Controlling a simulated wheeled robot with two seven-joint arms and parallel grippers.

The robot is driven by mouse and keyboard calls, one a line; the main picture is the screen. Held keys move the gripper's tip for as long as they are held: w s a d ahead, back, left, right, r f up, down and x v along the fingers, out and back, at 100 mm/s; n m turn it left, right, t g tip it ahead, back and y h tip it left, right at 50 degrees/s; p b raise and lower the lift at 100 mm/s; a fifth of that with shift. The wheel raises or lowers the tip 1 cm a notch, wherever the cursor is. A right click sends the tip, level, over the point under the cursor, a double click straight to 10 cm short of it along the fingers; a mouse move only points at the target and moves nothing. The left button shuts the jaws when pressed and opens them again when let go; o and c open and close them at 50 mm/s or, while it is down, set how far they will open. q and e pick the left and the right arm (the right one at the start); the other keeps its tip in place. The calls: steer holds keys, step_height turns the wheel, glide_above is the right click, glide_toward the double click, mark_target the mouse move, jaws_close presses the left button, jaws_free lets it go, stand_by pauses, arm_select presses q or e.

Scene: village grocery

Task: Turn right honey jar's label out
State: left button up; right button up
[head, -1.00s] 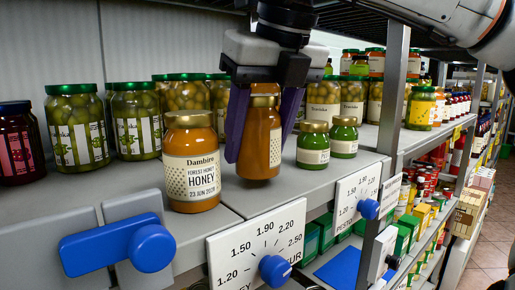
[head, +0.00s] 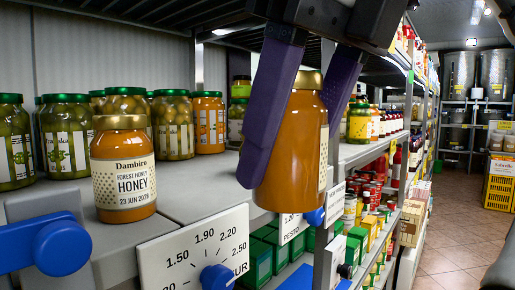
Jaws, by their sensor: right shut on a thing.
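My right gripper (head: 298,120) reaches down from the top, its purple fingers shut on the right honey jar (head: 290,150). The jar is upright, with amber honey and a gold lid. Mostly bare glass faces me; a sliver of its cream label (head: 323,158) shows at the right edge. The jar hangs by the shelf's front edge, its base apparently off the shelf. The left honey jar (head: 123,170) stands on the shelf with its Dambiro honey label facing out. My left gripper is not in view.
Green-lidded pickle jars (head: 67,140) and an orange jar (head: 207,122) stand behind. A price dial plate (head: 195,250) with a blue knob (head: 217,277) hangs on the shelf front. A blue bar with a disc (head: 62,248) sticks out at left. Bare shelf (head: 190,190) lies between the jars.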

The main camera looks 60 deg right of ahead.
steer(key=shift+w+r, duration=0.1)
steer(key=shift+w, duration=0.15)
steer(key=w+d+f+p, duration=0.1)
steer(key=w, duration=0.4)
steer(key=w+d+p, duration=0.2)
steer(key=w, duration=0.3)
steer(key=w+d+f+p, duration=0.1)
steer(key=w, duration=0.4)
steer(key=shift+w+d+f, duration=0.15)
steer(key=shift+w+f, duration=0.15)
steer(key=shift+w+d+f+p, duration=0.1)
steer(key=shift+w+f+p, duration=0.05)
steer(key=shift+w+p, duration=0.15)
steer(key=m+h, duration=0.1)
steer(key=m, duration=0.2)
steer(key=m+g+h, duration=0.1)
steer(key=m, duration=0.2)
steer(key=shift+f, duration=0.3)
steer(key=o, duration=1.6)
steer(key=shift+c, duration=0.2)
steer(key=shift+o, duration=0.2)
